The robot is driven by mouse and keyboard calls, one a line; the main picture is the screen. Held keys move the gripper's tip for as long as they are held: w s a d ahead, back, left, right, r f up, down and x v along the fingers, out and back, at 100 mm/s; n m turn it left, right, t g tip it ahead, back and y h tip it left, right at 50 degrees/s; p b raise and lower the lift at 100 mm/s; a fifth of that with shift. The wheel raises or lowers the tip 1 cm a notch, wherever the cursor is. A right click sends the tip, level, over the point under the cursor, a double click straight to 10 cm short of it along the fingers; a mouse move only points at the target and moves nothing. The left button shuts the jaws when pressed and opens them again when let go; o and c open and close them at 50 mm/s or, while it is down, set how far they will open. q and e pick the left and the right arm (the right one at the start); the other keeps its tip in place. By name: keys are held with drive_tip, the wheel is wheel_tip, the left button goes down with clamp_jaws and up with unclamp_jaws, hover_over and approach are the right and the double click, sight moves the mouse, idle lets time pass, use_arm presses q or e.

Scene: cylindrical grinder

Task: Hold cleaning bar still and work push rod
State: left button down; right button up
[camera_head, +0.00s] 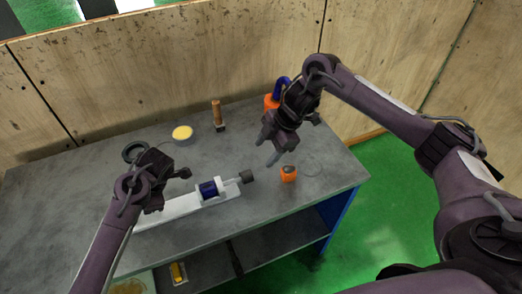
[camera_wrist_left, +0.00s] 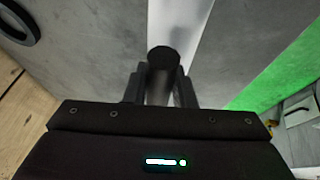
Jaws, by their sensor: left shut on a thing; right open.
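The white base (camera_head: 160,215) lies on the grey table and carries a blue cylinder (camera_head: 209,189). A thin push rod runs right from the cylinder to a dark block-like end (camera_head: 246,176). My left gripper (camera_head: 172,176) is over the left part of the base. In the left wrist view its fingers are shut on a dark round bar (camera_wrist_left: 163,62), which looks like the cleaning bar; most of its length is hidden. My right gripper (camera_head: 270,146) is open and empty, above the table behind the rod end and apart from it.
A small orange object (camera_head: 289,174) stands right of the rod end. A yellow-topped round dish (camera_head: 182,133), an upright brown-handled item (camera_head: 217,115) and an orange container (camera_head: 271,102) stand at the back. A dark ring (camera_head: 135,151) lies behind my left gripper. The table's front right is clear.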

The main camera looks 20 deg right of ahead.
use_arm(q)
drive_tip(key=c, duration=1.1)
unclamp_jaws()
drive_tip(key=shift+d, duration=0.1)
drive_tip(key=v, duration=0.7)
drive_tip(key=shift+d+r, duration=0.1)
drive_tip(key=shift+r, duration=0.05)
